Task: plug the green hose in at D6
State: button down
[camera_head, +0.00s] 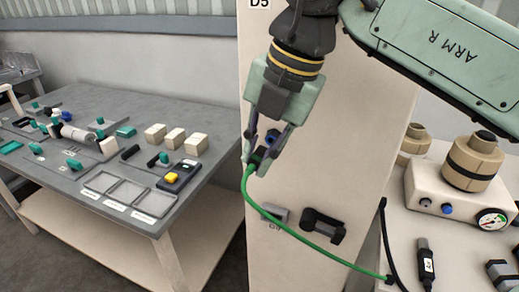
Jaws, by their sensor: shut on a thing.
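My gripper (263,158) points down in front of the beige cabinet face. It is shut on the dark end of the green hose (292,225). The hose hangs from the fingers, curves down to the right and ends at the grey-white worktop at lower right. A blue round part (271,138) shows between the fingers; I cannot tell whether the hose end touches it. Below the gripper, a small grey fitting (275,213) sits on the cabinet face above a label too small to read surely. A label reading D5 (259,3) is at the top edge. I see no clear D6 label.
A black bracket (323,226) juts from the cabinet (350,160) right of the grey fitting. A grey bench (75,190) with blocks, trays and teal-handled parts stands at left. A beige unit (432,195) with a gauge and a black cable (386,240) are at right.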

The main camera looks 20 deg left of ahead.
jog(key=shift+w+d+f, duration=0.1)
jog(key=shift+w, duration=0.05)
dwell(0.6)
jog(key=shift+f, duration=0.15)
jog(key=shift+w+r, duration=0.1)
jog(key=shift+r, duration=0.3)
dwell(0.9)
jog(key=shift+s+f, duration=0.25)
jog(key=shift+s, duration=0.15)
dwell(0.8)
jog(key=shift+s, duration=0.15)
jog(key=shift+s+b, duration=0.5)
jog(key=shift+s, duration=1.85)
